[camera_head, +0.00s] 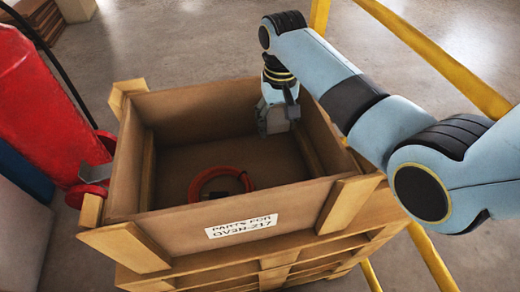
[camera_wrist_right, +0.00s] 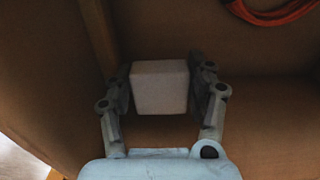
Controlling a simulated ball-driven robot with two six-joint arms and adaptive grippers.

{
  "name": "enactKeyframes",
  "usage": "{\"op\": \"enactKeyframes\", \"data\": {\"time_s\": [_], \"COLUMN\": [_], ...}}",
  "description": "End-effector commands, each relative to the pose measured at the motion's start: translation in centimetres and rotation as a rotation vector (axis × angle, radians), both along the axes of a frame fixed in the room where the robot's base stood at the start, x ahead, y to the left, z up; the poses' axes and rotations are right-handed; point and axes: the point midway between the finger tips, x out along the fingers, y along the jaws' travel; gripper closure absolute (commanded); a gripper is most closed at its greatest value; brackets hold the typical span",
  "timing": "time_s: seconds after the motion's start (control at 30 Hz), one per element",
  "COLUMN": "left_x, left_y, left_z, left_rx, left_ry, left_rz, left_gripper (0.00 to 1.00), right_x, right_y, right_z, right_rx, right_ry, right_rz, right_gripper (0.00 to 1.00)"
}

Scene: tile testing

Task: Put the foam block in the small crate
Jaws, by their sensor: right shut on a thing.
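The crate (camera_head: 160,232) is a wooden box with a white label, open at the top, in the middle of the head view. My right gripper (camera_head: 277,125) reaches down inside it, near its back right. In the wrist view my right gripper (camera_wrist_right: 162,88) is shut on a pale, whitish block, the foam block (camera_wrist_right: 160,85), with a finger on each side. The block is held over the crate's brown inner surface; I cannot tell whether it touches it. The block is hidden in the head view. My left gripper is not in view.
A red-orange coiled hose or cable (camera_head: 205,178) lies on the crate floor, left of my gripper. A red machine (camera_head: 40,110) stands close at the left. Yellow rails (camera_head: 440,60) run at the right. Wooden pallet slats (camera_head: 290,268) lie under the crate.

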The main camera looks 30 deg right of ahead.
Motion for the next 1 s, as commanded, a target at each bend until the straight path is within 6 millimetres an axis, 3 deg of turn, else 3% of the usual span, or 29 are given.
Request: {"op": "enactKeyframes", "data": {"time_s": [0.1, 0.23, 0.37, 0.5, 0.7, 0.93, 0.97, 1.0], "left_x": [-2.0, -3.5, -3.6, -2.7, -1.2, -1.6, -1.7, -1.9], "left_y": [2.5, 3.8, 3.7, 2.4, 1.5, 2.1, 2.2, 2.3], "left_z": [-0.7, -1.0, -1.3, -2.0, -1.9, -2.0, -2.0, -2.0], "left_rx": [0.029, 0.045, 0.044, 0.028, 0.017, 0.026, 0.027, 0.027], "left_ry": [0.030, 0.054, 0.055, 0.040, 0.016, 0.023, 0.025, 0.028], "left_rz": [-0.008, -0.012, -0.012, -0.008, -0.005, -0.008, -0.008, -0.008], "left_gripper": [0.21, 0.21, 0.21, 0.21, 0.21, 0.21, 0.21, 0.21], "right_x": [-0.2, -0.1, -0.1, -0.1, -0.1, -0.1, -0.1, -0.1], "right_y": [0.0, 0.0, 0.0, 0.0, 0.0, 0.0, 0.0, 0.0], "right_z": [-2.8, -4.5, -6.0, -8.1, -8.5, -8.8, -8.7, -8.7], "right_rx": [0.000, 0.000, 0.000, 0.000, 0.000, 0.001, 0.000, 0.000], "right_ry": [0.005, 0.003, 0.003, 0.004, 0.001, 0.002, 0.001, 0.001], "right_rz": [-0.001, 0.000, 0.001, 0.001, 0.002, 0.002, 0.002, 0.002], "right_gripper": [0.57, 0.57, 0.57, 0.57, 0.57, 0.57, 0.42, 0.37]}}
